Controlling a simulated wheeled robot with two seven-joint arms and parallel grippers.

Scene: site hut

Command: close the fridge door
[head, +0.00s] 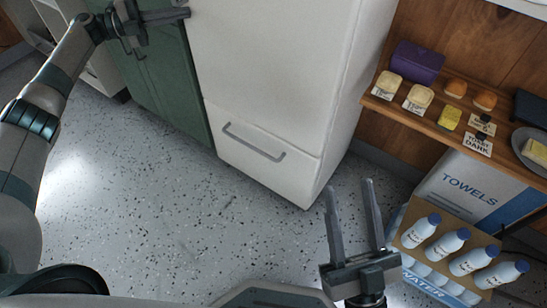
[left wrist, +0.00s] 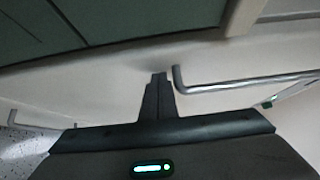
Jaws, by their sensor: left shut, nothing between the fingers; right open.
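The white fridge (head: 270,70) stands at the top middle of the head view, with its top out of frame. Its upper door (head: 265,60) looks flush or nearly flush above the lower front, which has a grey bar handle (head: 253,142). I cannot tell whether a small gap remains. My left gripper (head: 185,13) is shut and empty, with its fingertips by the fridge's upper left edge. In the left wrist view the shut fingers (left wrist: 158,78) point at a white surface, close to the end of a grey bar handle (left wrist: 250,79). Contact is unclear. My right gripper (head: 350,185) is open and empty, low in front of the fridge.
A green cabinet (head: 165,80) adjoins the fridge on the left. Below are a towels box (head: 468,190) and a crate of bottles (head: 410,255). The speckled floor (head: 190,220) is clear in front.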

